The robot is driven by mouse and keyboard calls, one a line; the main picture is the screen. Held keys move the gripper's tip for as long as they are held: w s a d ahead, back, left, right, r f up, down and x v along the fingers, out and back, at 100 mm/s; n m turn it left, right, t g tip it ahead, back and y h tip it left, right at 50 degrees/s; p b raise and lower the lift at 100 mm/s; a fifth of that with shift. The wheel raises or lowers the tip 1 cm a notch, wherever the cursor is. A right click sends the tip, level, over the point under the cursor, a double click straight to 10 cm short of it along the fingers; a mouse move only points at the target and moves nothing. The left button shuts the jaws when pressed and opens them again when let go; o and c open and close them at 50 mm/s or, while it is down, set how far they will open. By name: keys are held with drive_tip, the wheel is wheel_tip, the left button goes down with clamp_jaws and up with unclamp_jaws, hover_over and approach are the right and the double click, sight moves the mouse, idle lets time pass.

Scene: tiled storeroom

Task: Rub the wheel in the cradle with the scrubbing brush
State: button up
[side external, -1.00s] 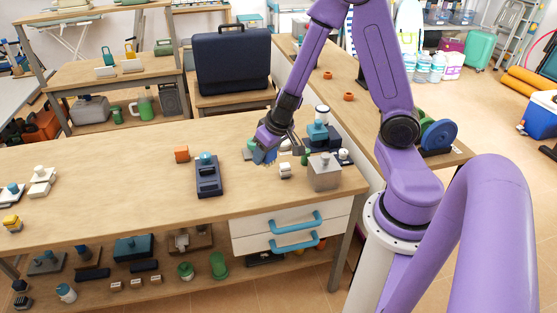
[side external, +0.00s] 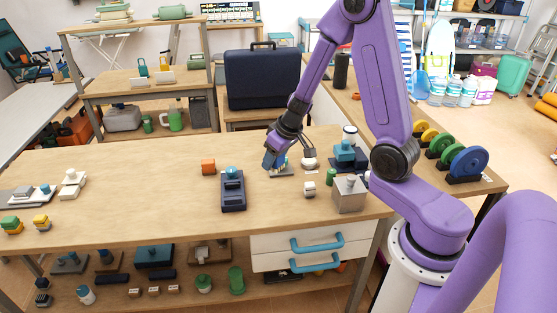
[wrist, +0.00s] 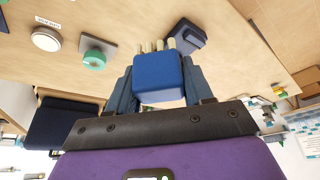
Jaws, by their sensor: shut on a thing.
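My gripper (wrist: 158,85) is shut on the scrubbing brush (wrist: 158,72), a blue block with pale bristles pointing away from me. In the side view, my gripper (side external: 274,158) holds the brush above the bench, left of a white round knob. Three upright wheels stand in dark holders on the right-hand bench: a yellow wheel (side external: 424,131), a green wheel (side external: 440,145) and a blue wheel (side external: 468,162). They are well to the right of my gripper, beyond my arm. I cannot tell which wheel the task means.
The bench's left middle is clear.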

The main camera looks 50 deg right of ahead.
drive_tip(key=w+d+f, duration=0.2)
drive_tip(key=w+d, duration=0.5)
drive_tip(key=d, duration=0.1)
drive_tip(key=w+d+f, duration=0.2)
drive_tip(key=w+d, duration=0.4)
drive_tip(key=d, duration=0.2)
drive_tip(key=shift+w+d+f, duration=0.1)
drive_tip(key=shift+f, duration=1.4)
drive_tip(key=shift+w+d+f, duration=0.1)
drive_tip(key=shift+f, duration=1.4)
drive_tip(key=shift+s+d+f, duration=0.3)
drive_tip(key=shift+f, duration=0.35)
drive_tip(key=shift+c, duration=0.3)
drive_tip(key=shift+s+d, duration=1.7)
drive_tip(key=shift+s, duration=0.1)
drive_tip(key=w+a, duration=0.4)
drive_tip(key=shift+w+a+r, duration=0.1)
drive_tip(key=shift+w, duration=0.05)
drive_tip(key=shift+r, duration=3.95)
